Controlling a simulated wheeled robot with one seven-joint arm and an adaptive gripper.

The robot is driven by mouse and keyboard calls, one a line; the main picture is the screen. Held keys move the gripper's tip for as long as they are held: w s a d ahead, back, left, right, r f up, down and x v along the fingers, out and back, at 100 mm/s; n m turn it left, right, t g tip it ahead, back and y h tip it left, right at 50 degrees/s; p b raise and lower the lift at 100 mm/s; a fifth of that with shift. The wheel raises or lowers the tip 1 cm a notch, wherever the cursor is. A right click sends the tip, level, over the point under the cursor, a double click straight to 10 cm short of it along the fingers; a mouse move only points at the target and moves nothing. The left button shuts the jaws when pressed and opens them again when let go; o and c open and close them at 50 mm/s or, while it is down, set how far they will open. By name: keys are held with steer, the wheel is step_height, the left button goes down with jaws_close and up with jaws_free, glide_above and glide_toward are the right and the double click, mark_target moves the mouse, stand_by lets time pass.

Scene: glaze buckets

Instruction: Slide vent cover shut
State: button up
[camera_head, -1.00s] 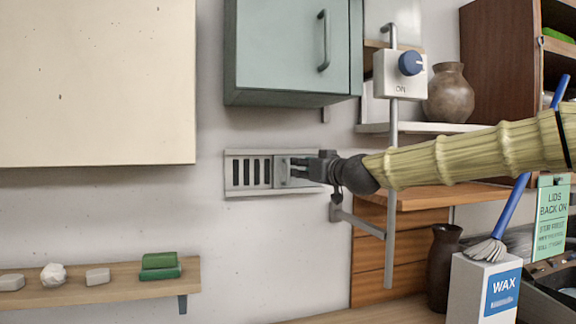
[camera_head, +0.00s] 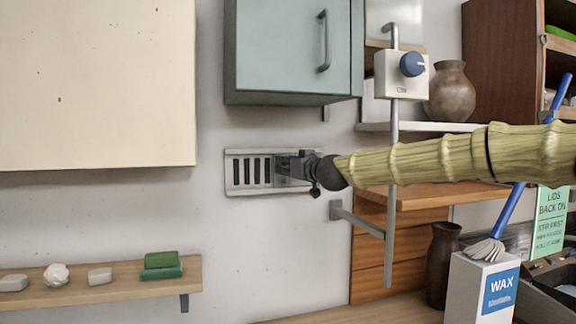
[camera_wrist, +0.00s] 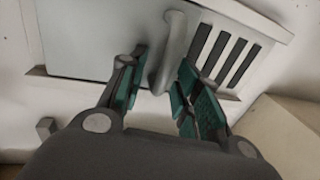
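The vent (camera_head: 234,177) is a pale metal frame on the wall, with several dark upright slots open on its left side in the head view. Its sliding cover (camera_wrist: 95,38) is a plain grey plate beside the slots (camera_wrist: 228,58) in the wrist view. A curved handle (camera_wrist: 172,48) stands out from the cover. My gripper (camera_wrist: 158,82) is open, with its two green-padded fingers on either side of the handle. The right finger is close to the handle; I cannot tell if it touches. In the head view my gripper (camera_head: 285,166) hides much of the cover.
A green wall cabinet (camera_head: 290,45) hangs above the vent. A switch box (camera_head: 400,75) on a grey pipe (camera_head: 391,200) stands right of it, behind my arm. A wooden shelf (camera_head: 120,288) is at lower left. The wall below the vent is clear.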

jaws_close()
steer(key=s+a, duration=0.1)
steer(key=a, duration=0.3)
steer(key=s+a, duration=0.2)
steer(key=a, duration=0.2)
steer(key=s+a, duration=0.1)
steer(key=a, duration=0.4)
steer(key=shift+s+r, duration=0.15)
steer(key=shift+a, duration=0.1)
jaws_free()
steer(key=shift+a, duration=0.1)
steer(key=shift+s+a, duration=0.1)
steer(key=shift+a, duration=0.1)
steer(key=shift+d, duration=0.3)
